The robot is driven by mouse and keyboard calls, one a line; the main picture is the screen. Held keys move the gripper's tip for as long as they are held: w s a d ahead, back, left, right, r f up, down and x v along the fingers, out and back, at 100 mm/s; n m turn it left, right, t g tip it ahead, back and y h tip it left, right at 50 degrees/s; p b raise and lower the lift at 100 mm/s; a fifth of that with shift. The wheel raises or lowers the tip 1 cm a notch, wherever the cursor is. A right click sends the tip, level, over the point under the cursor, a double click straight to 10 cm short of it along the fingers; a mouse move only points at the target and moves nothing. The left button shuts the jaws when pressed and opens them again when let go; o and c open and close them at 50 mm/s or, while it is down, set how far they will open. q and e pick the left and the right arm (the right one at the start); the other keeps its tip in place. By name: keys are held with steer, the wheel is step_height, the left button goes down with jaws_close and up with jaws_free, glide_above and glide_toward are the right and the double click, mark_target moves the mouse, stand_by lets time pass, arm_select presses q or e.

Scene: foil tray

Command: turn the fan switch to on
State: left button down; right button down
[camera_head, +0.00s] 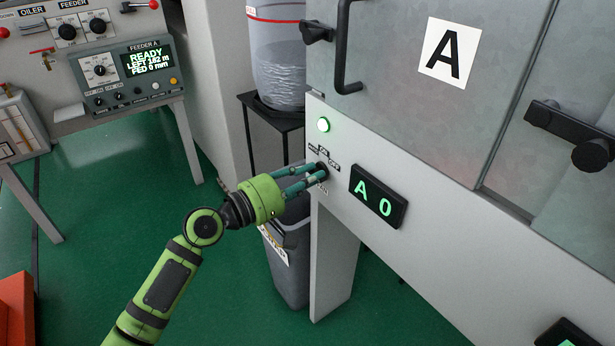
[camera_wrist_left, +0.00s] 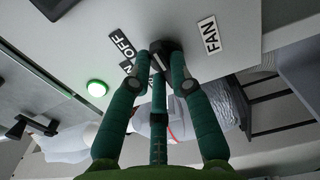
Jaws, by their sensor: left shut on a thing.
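The fan switch (camera_head: 323,169) is a small dark knob on the pale front panel of machine A, below a lit green lamp (camera_head: 323,125). In the left wrist view the knob (camera_wrist_left: 166,46) shows between the fingertips, close to a FAN label (camera_wrist_left: 209,35) and an OFF label (camera_wrist_left: 122,43). The ON label is partly covered by a finger. My left gripper (camera_head: 316,178) reaches in from the left with its teal fingers shut around the knob. The fingers hide much of the knob, so I cannot tell which label it points at. My right gripper is in neither view.
A black display (camera_head: 378,197) reading A 0 sits just right of the switch. Above are a grey door with a bent black handle (camera_head: 349,60) and a big A sign (camera_head: 448,53). A bin (camera_head: 290,265) stands below the gripper. Feeder A's console (camera_head: 125,72) is far left; green floor lies between.

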arm_select(q)
steer(key=c, duration=1.1)
jaws_free()
steer(key=shift+a, duration=0.1)
steer(key=v, duration=1.2)
